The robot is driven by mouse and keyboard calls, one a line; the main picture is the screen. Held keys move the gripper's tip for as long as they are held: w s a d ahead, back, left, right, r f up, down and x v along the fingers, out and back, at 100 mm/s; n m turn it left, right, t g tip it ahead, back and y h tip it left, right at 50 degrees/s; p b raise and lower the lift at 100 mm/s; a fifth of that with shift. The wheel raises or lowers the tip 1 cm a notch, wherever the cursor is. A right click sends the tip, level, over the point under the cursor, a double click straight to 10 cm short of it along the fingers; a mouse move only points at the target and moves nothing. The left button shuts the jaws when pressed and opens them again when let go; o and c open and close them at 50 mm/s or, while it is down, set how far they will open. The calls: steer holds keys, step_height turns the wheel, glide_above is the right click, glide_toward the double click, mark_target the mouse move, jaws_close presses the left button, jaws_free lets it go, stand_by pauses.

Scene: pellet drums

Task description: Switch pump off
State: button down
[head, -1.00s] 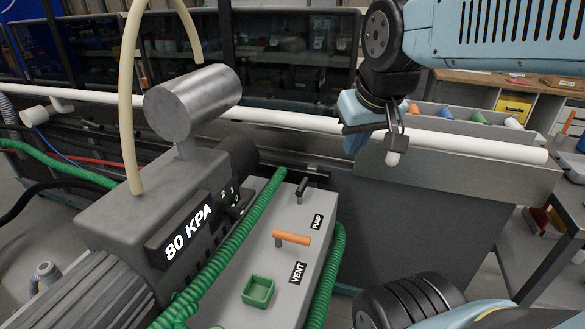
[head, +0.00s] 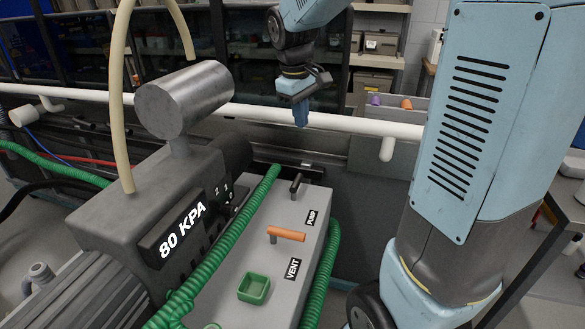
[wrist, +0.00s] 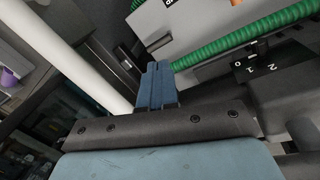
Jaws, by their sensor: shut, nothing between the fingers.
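The pump unit (head: 170,215) stands at the left with a display reading 80 KPA. To its right is a grey control box (head: 275,265). A black lever (head: 296,184) on it stands beside the PUMP label (head: 311,217). An orange-handled lever (head: 287,234) sits by the VENT label (head: 292,269). My gripper (head: 301,118) is shut and empty, pointing down above and behind the black lever, apart from it.
A white horizontal pipe (head: 350,124) runs behind my gripper, with a low wall below it. A green coiled hose (head: 235,235) crosses between pump and box. A green tray (head: 254,288) sits on the box. Shelves (head: 380,50) stand at the back.

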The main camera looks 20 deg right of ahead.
steer(key=n+g, duration=0.2)
glide_above(297, 183)
steer(key=a, duration=0.2)
step_height(297, 183, down, 5)
steer(key=w+a+f+n+g+h, duration=0.1)
steer(key=w+f+n, duration=0.1)
steer(key=w+f, duration=0.5)
steer(key=shift+w+f+n, duration=0.15)
steer(key=shift+f+n, duration=0.25)
steer(key=shift+f, duration=0.5)
steer(key=shift+a, duration=0.1)
steer(key=x, duration=1)
